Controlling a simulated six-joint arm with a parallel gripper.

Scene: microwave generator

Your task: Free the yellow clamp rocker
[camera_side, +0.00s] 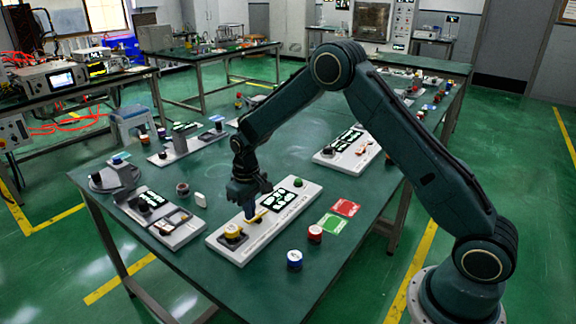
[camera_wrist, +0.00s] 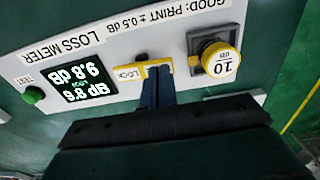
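The yellow clamp rocker (camera_wrist: 130,73), with a white "LOCK" label, sits on the white loss meter panel (camera_side: 268,232), between the display and the yellow-capped knob. My gripper (camera_side: 250,217) points down at the panel from above. In the wrist view its two blue fingers (camera_wrist: 158,75) lie side by side with no clear gap, so it looks shut. The yellow-capped "10 dB" knob (camera_wrist: 220,62) sits in a grey square mount beside the fingers.
The display (camera_wrist: 75,84) reads 9.8 dB, with a green button (camera_wrist: 34,94) beyond it. Other instruments stand behind and left.

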